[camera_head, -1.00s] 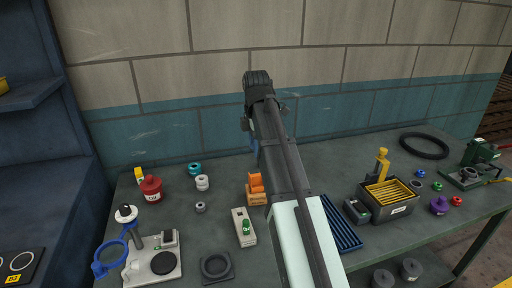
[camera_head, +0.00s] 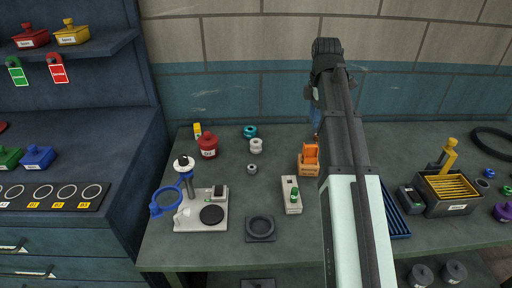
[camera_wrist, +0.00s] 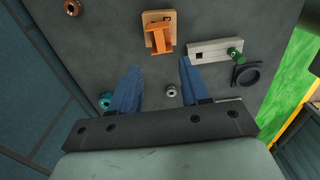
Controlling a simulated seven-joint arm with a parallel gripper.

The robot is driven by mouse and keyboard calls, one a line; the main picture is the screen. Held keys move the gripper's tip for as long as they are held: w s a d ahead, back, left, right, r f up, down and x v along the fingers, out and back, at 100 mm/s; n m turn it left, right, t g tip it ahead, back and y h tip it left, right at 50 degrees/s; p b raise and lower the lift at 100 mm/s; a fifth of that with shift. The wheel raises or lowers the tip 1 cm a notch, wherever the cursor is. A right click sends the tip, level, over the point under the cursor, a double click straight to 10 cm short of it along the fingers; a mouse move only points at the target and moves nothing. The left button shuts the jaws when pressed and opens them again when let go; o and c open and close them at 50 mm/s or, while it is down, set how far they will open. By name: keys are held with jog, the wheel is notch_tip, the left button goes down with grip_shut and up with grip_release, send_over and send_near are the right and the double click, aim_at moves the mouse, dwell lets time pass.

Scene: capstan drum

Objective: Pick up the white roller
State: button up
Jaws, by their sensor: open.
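The white roller (camera_head: 256,146) stands on the grey-green table in the head view. It is just in front of a teal roller (camera_head: 250,131) and behind a smaller grey roller (camera_head: 252,168). In the wrist view, my gripper (camera_wrist: 160,74) is open, its two blue fingers apart and nothing between them held. The grey roller (camera_wrist: 171,90) shows between the fingers, and the teal roller (camera_wrist: 104,101) shows beside the left finger. I cannot make out the white roller there; the left finger seems to hide it. In the head view my arm mostly covers the gripper.
An orange block (camera_head: 309,160), a box with a green knob (camera_head: 291,195) and a black ring tray (camera_head: 260,228) stand nearby. A red pot (camera_head: 208,146) and a magnifier stand (camera_head: 201,213) are left of the rollers. A wall closes off the back.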

jog(key=o, duration=0.5)
jog(key=shift+o, duration=0.2)
jog(key=m, duration=0.4)
send_over(256, 142)
jog(key=s, duration=0.1)
notch_tip(256, 142, down, 5)
jog(key=shift+f, duration=7.05)
